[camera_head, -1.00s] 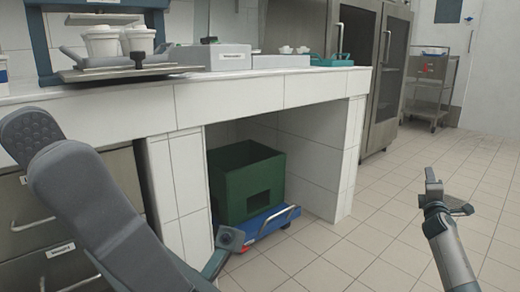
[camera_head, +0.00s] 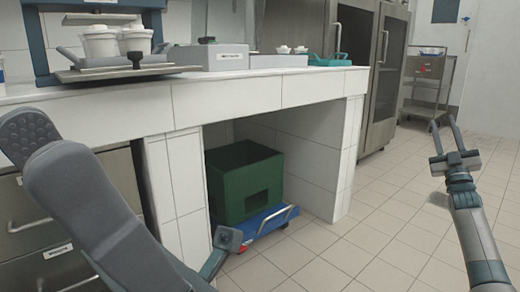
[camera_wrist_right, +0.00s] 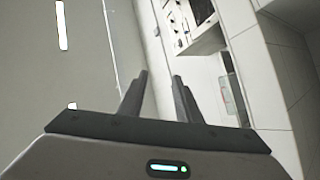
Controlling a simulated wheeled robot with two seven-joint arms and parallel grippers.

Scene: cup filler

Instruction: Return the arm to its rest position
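My right gripper (camera_head: 443,124) is raised over the tiled floor at the right of the head view. Its two fingers stand apart, pointing up and away, with nothing between them. In the right wrist view the same fingers (camera_wrist_right: 160,92) are apart and empty. My left arm rises at the lower left of the head view. A small end part, which looks like my left gripper (camera_head: 228,240), shows low in front of the blue trolley. Its fingers cannot be made out, so its opening is unclear.
A white counter (camera_head: 230,105) runs across, with white cups (camera_head: 100,42) on a metal tray at left. A green crate (camera_head: 243,185) sits on a blue trolley (camera_head: 262,220) under it. A steel cart (camera_head: 428,85) stands far right. Floor around my right gripper is clear.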

